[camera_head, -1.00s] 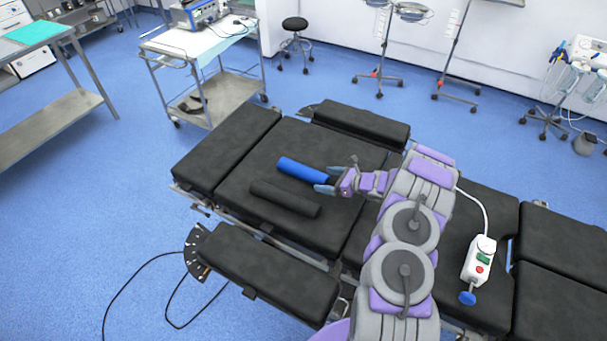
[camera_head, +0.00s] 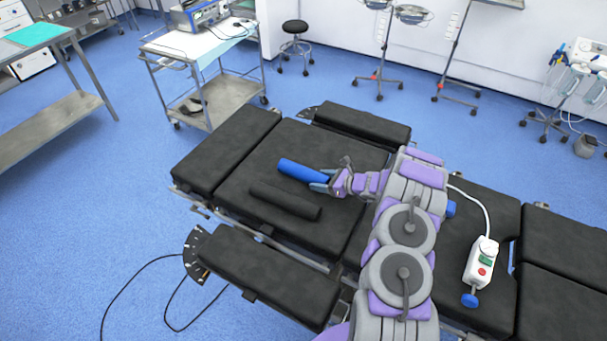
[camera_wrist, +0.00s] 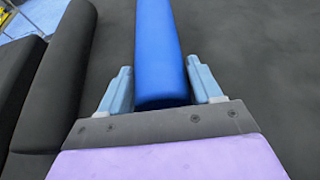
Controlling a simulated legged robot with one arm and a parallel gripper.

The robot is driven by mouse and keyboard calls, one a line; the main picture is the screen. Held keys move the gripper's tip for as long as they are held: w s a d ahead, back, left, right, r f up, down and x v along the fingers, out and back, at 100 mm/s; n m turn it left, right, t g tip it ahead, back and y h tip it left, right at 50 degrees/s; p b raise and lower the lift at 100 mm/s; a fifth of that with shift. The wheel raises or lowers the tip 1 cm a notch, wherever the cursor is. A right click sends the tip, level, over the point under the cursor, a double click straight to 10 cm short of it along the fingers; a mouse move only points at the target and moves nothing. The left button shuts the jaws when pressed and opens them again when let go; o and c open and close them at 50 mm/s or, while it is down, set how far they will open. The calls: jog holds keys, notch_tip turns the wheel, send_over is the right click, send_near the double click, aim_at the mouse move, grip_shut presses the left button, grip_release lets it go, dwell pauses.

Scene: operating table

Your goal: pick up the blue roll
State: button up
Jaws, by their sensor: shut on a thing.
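The blue roll (camera_head: 300,170) is a smooth cylinder on the black padded operating table (camera_head: 235,185). Whether it touches the pad or is slightly above it, I cannot tell. My gripper (camera_head: 325,182) is at its right end, with the fingers around that end. In the wrist view the blue roll (camera_wrist: 158,50) runs straight away from my gripper (camera_wrist: 161,82), between the two light-blue fingers. The gripper is shut on the roll.
A black roll (camera_head: 285,200) lies beside the blue one, and also shows at left in the wrist view (camera_wrist: 55,75). A white hand control (camera_head: 481,262) with a cable lies on the table's right part. A steel trolley (camera_head: 230,100) stands behind the table.

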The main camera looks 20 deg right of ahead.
jog(key=shift+c, duration=1.3)
